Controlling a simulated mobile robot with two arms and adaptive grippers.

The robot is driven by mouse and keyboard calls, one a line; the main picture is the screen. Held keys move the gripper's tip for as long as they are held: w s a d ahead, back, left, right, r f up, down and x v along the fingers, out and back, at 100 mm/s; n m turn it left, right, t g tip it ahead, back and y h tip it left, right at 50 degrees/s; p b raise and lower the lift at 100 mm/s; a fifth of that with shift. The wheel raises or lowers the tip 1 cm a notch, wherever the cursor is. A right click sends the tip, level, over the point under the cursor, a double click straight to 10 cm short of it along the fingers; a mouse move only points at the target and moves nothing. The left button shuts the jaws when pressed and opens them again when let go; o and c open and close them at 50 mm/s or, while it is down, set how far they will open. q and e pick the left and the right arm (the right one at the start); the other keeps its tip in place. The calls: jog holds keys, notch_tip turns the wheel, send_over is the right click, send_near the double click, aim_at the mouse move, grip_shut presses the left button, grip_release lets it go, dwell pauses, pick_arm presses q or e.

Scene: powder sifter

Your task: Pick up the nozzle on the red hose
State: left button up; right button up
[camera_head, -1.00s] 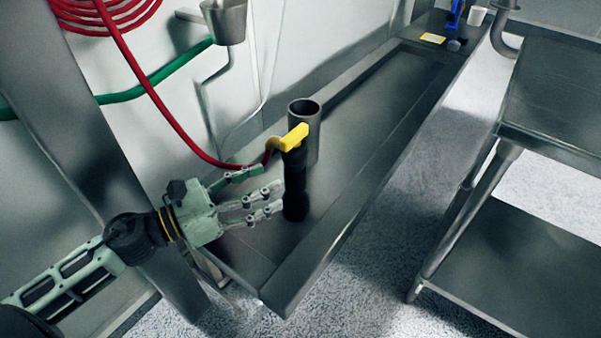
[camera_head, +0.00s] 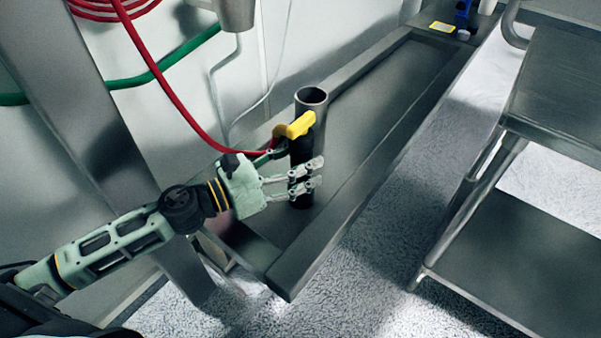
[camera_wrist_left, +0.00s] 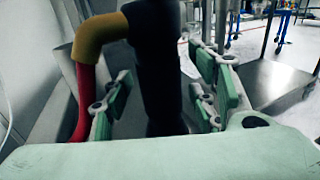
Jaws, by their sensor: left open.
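The nozzle (camera_head: 301,168) on the red hose (camera_head: 182,110) stands upright on the metal tray. It has a black body and a yellow top piece (camera_head: 296,126), where the hose joins. My left gripper (camera_head: 297,172) is open, with its fingers on either side of the black body. In the left wrist view the nozzle (camera_wrist_left: 157,75) stands between the green finger pads (camera_wrist_left: 165,95), with gaps visible on both sides. The hose (camera_wrist_left: 84,100) hangs at the left there. My right gripper is not in view.
A steel table (camera_head: 555,90) with a lower shelf stands at right. A green hose (camera_head: 150,76) crosses the left wall.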

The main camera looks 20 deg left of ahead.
pick_arm(q)
jog(key=shift+c, duration=0.5)
grip_shut()
